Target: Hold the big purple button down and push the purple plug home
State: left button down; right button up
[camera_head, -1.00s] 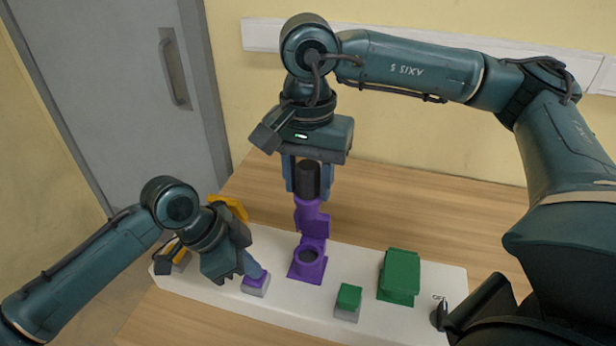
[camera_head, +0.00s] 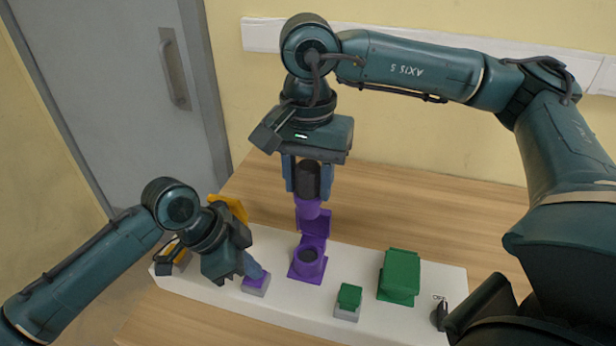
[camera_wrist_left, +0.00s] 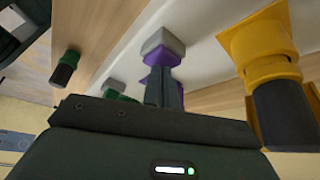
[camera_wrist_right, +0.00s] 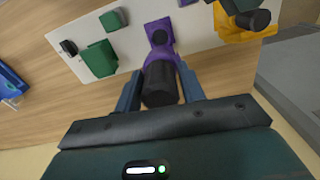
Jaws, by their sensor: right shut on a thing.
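My left gripper (camera_head: 250,268) is shut, its fingertips on the big purple button (camera_head: 257,281) on its grey base. The left wrist view also shows the tips against the purple button (camera_wrist_left: 160,57). My right gripper (camera_head: 308,182) is shut on the black handle of the purple plug (camera_head: 309,208), which hangs upright above and behind the purple socket (camera_head: 308,264).
The white board (camera_head: 220,298) also carries a green button (camera_head: 349,297), a green closed socket box (camera_head: 400,275) and a small black switch at its right end. A yellow socket with a black-handled plug (camera_wrist_left: 285,115) is beside my left gripper.

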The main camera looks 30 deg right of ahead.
aim_at(308, 207)
pick_arm(q)
jog(key=shift+f, duration=0.2)
jog(key=shift+s+a+f, duration=0.1)
pick_arm(e)
jog(key=shift+f, duration=4.95)
jog(key=shift+f, duration=1.55)
jog(key=o, duration=1.5)
jog(key=shift+o, duration=0.2)
jog(key=shift+r, duration=3.6)
jog(key=shift+r, duration=0.1)
